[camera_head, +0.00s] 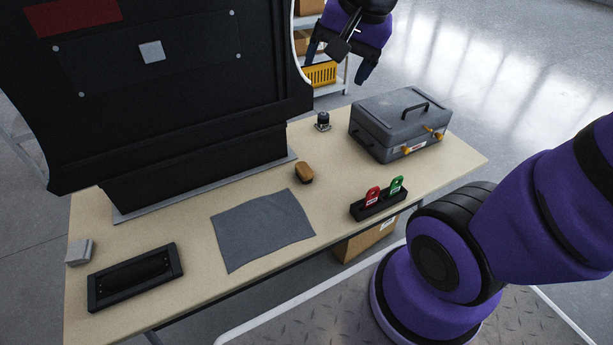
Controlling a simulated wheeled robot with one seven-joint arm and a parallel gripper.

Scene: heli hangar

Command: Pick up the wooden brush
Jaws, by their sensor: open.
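A small brown wooden brush (304,172) lies on the beige table, just right of the black machine and beyond the upper right corner of the grey cloth. Dark bristles seem to show along its lower edge. My gripper (340,72) is open and empty at the top of the picture, above the back of the table and well apart from the brush. Its two fingers point downward.
A grey toolbox (402,126) and a small dark metal part (323,121) stand at the back right. A black holder (378,205) bears red and green tags. The grey cloth (262,229), a black tray (92,293) and a light block (79,252) lie left. The black machine (200,110) rises high.

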